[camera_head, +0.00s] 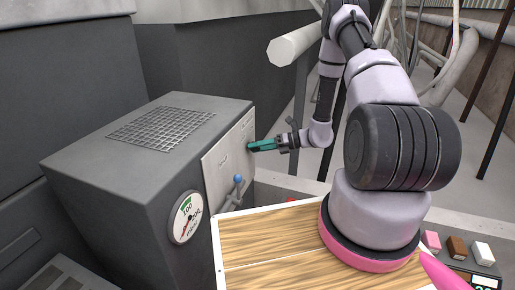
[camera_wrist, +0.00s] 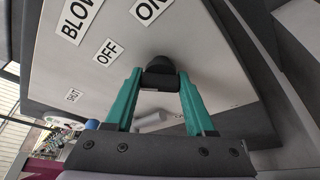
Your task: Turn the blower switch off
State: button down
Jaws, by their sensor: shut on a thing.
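The blower switch (camera_wrist: 159,66) is a dark knob on the pale panel (camera_wrist: 205,45) in the wrist view, close to the ON label (camera_wrist: 150,10) and the OFF label (camera_wrist: 108,52). A partly cut-off label starting "BLOW" (camera_wrist: 80,18) is above left. My gripper (camera_wrist: 160,77) has its two teal fingers on either side of the knob and is shut on it. In the head view my gripper (camera_head: 258,147) reaches the panel (camera_head: 222,165) on the side of the grey box (camera_head: 130,155) from the right; there the fingers hide the switch. I cannot tell which setting the switch is at.
A blue-tipped lever (camera_head: 238,180) stands out from the panel, below left of my gripper. A round gauge (camera_head: 186,217) is on the box's front. A wooden-topped surface (camera_head: 275,240) lies below. A thick pale pipe (camera_head: 293,46) is above my gripper.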

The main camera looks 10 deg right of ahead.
jog(key=shift+f, duration=0.1)
jog(key=shift+c, duration=1.2)
grip_release()
jog(key=shift+d, duration=0.1)
jog(key=v, duration=1)
jog(key=shift+d, duration=0.35)
jog(key=shift+s, duration=0.15)
